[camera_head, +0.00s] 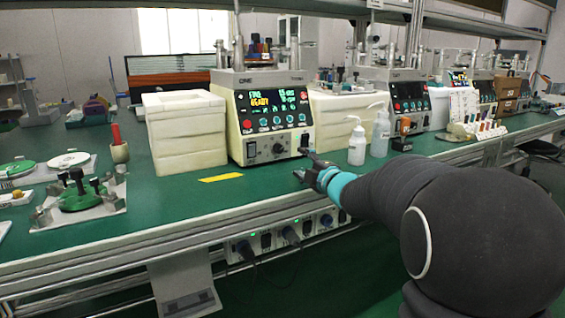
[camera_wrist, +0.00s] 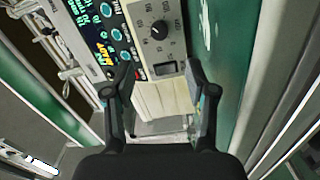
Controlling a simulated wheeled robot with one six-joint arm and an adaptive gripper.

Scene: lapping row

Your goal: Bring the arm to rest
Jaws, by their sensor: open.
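My gripper (camera_head: 307,170) is in front of the cream lapping machine (camera_head: 244,147) at the edge of the green bench. My dark arm reaches in from the lower right of the head view. In the wrist view my gripper (camera_wrist: 160,84) has its two fingers spread apart with nothing between them. The machine's front panel, with its black knob (camera_wrist: 159,29) and lit display, shows just beyond the fingertips. I cannot tell the exact gap to the panel. The display reads READY in the head view.
White block stacks (camera_head: 187,135) stand left of the machine. Two wash bottles (camera_head: 357,146) stand to its right, close behind my arm. A yellow strip (camera_head: 221,177) lies on the green bench (camera_head: 180,215). A fixture plate (camera_head: 80,200) sits at left. Sockets line the rail below the bench edge.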

